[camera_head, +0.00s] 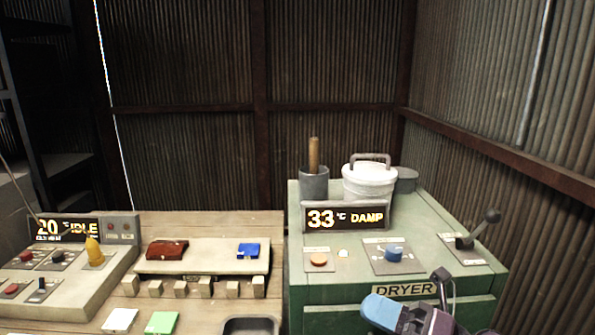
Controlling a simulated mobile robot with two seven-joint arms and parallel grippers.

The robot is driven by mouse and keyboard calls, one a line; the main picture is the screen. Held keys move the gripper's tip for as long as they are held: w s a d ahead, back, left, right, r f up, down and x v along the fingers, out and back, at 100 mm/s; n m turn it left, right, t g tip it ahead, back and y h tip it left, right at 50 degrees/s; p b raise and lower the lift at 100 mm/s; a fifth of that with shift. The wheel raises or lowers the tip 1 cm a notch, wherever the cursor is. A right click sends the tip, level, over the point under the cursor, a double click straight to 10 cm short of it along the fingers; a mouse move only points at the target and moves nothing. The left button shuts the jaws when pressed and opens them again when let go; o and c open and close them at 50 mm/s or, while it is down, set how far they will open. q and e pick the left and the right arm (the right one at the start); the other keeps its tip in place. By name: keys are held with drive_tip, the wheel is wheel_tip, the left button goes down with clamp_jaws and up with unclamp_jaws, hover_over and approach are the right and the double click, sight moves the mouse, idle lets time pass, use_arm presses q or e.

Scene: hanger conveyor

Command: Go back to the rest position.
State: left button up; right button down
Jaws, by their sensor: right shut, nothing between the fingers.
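My right gripper (385,312) shows at the bottom edge, right of centre, in front of the green dryer cabinet (330,292). Its blue and purple end points left and its fingers are shut with nothing between them. The rest of it is cut off by the lower edge of the picture. My left gripper is not in view.
The dryer carries a display (345,217) reading 33 °C DAMP, a blue knob (393,254), a lever (485,225) and a white lidded bucket (369,181). Left is a wooden bench (215,226) with a control panel (60,275). Corrugated walls close off the back and right.

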drive_tip(key=d+f+m+t+h, duration=0.6)
drive_tip(key=f+m+h, duration=0.2)
drive_tip(key=m, duration=0.5)
drive_tip(key=d+f+m+t+h, duration=0.6)
drive_tip(key=f+m, duration=0.3)
drive_tip(key=m, duration=0.5)
drive_tip(key=s+d+f+m+g+h, duration=0.2)
drive_tip(key=s+f+m+g+h, duration=0.1)
drive_tip(key=f, duration=0.5)
drive_tip(key=s+d+f+m+g+h, duration=0.2)
drive_tip(key=s+f+m+g, duration=0.3)
drive_tip(key=s+f+m, duration=0.2)
wheel_tip(320, 180, down, 2)
drive_tip(key=shift+s+f+h, duration=0.1)
drive_tip(key=shift+s+h, duration=0.3)
drive_tip(key=shift+s, duration=0.85)
